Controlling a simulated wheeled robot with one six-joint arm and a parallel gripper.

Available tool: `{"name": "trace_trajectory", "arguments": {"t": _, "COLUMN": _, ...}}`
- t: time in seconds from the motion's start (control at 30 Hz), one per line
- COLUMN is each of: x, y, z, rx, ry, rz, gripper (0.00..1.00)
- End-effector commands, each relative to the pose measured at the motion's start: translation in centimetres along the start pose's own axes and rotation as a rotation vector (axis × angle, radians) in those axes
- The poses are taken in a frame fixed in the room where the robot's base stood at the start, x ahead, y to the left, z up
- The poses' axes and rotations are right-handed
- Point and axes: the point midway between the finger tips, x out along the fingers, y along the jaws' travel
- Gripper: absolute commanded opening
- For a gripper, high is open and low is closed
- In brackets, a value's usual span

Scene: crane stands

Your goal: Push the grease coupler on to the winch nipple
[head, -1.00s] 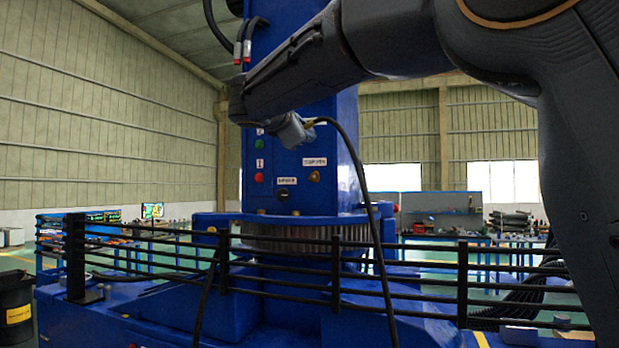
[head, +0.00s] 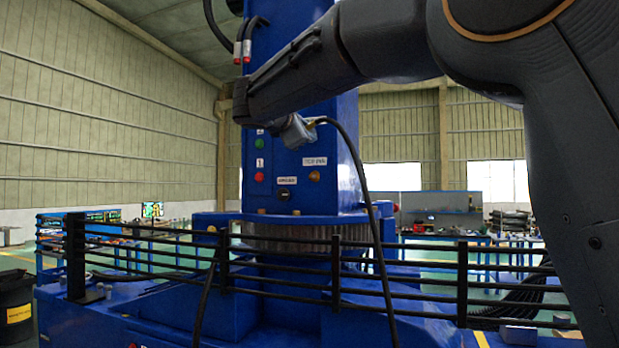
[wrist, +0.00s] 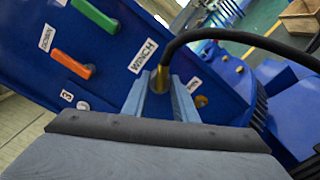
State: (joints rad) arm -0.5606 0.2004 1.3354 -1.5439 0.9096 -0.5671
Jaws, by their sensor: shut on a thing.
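My gripper (head: 297,132) is in front of the blue column's panel in the head view. In the wrist view its two grey fingers (wrist: 163,98) are shut on the grease coupler (wrist: 160,78), a brass-coloured piece with a black hose (wrist: 235,38) bending off to the right. The WINCH label (wrist: 144,55) is on the panel just beyond the coupler.
Another brass fitting (head: 314,176) is below a white label, with a dark fitting (head: 283,194) to its left. Orange (wrist: 72,64) and green (wrist: 96,17) levers stick out of the panel. Black railings (head: 336,262) cross in front of the column, and the hose hangs over them.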

Motion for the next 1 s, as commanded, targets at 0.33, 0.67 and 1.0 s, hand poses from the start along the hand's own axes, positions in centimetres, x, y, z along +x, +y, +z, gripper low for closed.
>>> {"name": "trace_trajectory", "arguments": {"t": 0.33, "x": 0.7, "y": 0.04, "z": 0.01, "rx": 0.0, "ry": -0.001, "rz": 0.0, "gripper": 0.01}}
{"name": "trace_trajectory", "arguments": {"t": 0.67, "x": 0.82, "y": 0.01, "z": -0.01, "rx": 0.0, "ry": 0.0, "rz": 0.0, "gripper": 0.48}}
{"name": "trace_trajectory", "arguments": {"t": 1.0, "x": 0.79, "y": -0.02, "z": -0.04, "rx": 0.0, "ry": 0.0, "rz": 0.0, "gripper": 0.48}}
